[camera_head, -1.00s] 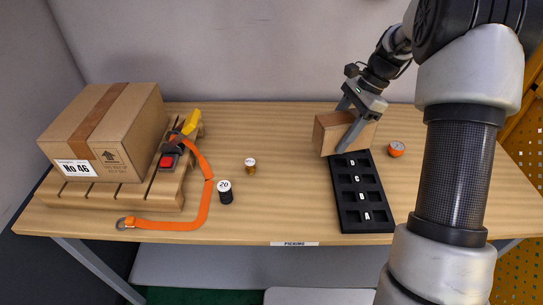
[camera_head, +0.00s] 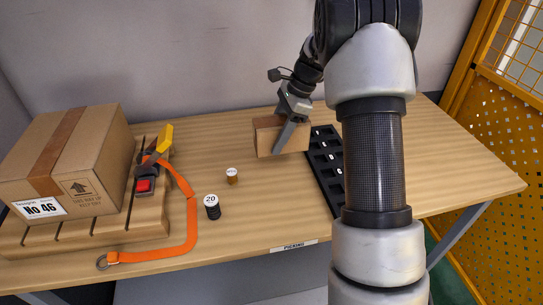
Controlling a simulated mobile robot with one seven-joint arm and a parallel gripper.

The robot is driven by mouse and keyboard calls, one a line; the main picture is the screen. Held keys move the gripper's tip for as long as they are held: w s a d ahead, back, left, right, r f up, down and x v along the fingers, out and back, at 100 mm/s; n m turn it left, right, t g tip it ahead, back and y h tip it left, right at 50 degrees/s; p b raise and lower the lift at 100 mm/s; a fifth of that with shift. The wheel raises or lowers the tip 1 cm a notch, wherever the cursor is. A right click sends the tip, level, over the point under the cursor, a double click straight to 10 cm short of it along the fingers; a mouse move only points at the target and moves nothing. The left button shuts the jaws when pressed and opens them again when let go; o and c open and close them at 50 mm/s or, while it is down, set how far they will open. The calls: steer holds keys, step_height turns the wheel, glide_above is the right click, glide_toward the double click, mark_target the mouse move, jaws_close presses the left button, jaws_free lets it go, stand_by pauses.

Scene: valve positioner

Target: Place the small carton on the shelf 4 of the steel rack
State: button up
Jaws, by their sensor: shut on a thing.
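The small carton (camera_head: 268,136) is a plain brown box near the back middle of the table. My gripper (camera_head: 287,128) is shut on it, with one grey finger across its near face. The carton looks slightly tilted; I cannot tell whether its underside touches the table. The steel rack and its shelf 4 are not in view.
A large carton (camera_head: 65,150) sits on a wooden pallet (camera_head: 90,232) at the left, with an orange strap (camera_head: 192,215). A black labelled tray (camera_head: 322,165) is partly behind my arm. Two small cylinders stand mid-table. A yellow perforated panel (camera_head: 490,150) is at the right.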

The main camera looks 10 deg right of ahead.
steer(key=shift+f+b, duration=0.4)
steer(key=shift+f, duration=2.8)
steer(key=shift+f, duration=0.2)
steer(key=o, duration=1.2)
